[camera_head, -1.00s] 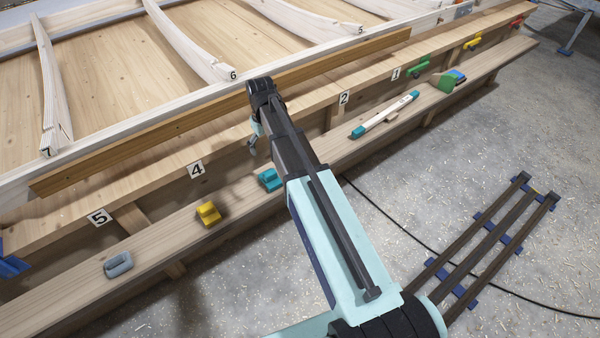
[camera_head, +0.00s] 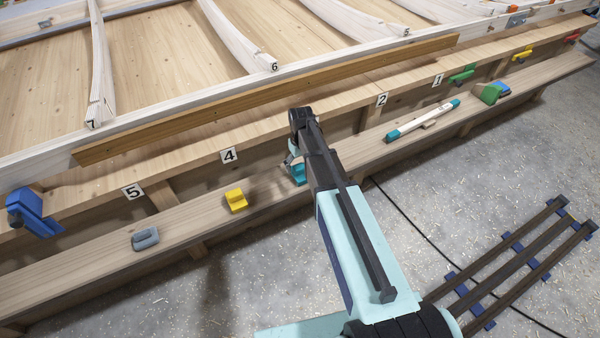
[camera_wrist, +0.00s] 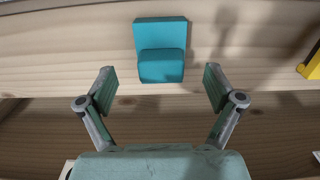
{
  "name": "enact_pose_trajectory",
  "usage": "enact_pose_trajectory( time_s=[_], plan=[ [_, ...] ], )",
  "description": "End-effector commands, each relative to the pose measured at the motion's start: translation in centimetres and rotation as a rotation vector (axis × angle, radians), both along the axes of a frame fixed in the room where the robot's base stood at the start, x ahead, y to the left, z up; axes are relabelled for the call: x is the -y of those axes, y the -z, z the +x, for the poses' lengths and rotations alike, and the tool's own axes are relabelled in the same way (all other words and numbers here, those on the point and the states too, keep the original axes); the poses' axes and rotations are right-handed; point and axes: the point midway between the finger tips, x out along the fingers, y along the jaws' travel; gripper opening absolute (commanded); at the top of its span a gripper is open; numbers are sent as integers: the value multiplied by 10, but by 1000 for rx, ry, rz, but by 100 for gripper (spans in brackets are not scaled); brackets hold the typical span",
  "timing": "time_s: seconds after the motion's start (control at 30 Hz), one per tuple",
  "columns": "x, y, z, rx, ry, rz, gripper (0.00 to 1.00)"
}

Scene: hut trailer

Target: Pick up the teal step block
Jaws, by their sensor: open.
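The teal step block (camera_wrist: 161,50) sits on the wooden shelf plank, seen at the top middle of the wrist view. It has a taller back part and a lower front part. In the head view the block (camera_head: 298,174) shows only in part, behind my arm. My gripper (camera_wrist: 159,90) is open and empty, with one finger on each side of the block's line. The block lies just ahead of the fingertips, roughly centred between them and apart from both. In the head view my gripper (camera_head: 291,157) is mostly hidden by my arm.
On the same plank stand a yellow block (camera_head: 236,200), a grey block (camera_head: 145,239), a teal-ended level (camera_head: 423,120) and a green block (camera_head: 490,93). A blue clamp (camera_head: 34,211) is at the left. The wooden beam (camera_head: 270,98) runs behind my gripper.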

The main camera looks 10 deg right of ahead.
Motion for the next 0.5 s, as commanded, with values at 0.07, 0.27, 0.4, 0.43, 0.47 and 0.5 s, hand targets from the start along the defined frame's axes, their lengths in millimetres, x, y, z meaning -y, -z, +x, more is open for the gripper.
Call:
enact_pose_trajectory(
  time_s=[0.07,0.27,0.4,0.43,0.47,0.5],
  plan=[
    [0,4,-1,-1,0,0,92],
    [0,27,-4,-3,0,0,92],
    [0,45,-4,-2,0,0,92],
    [0,47,-4,-2,0,0,92],
    [0,49,-4,-1,0,0,92],
    [0,50,-4,-1,0,0,92]
  ],
)
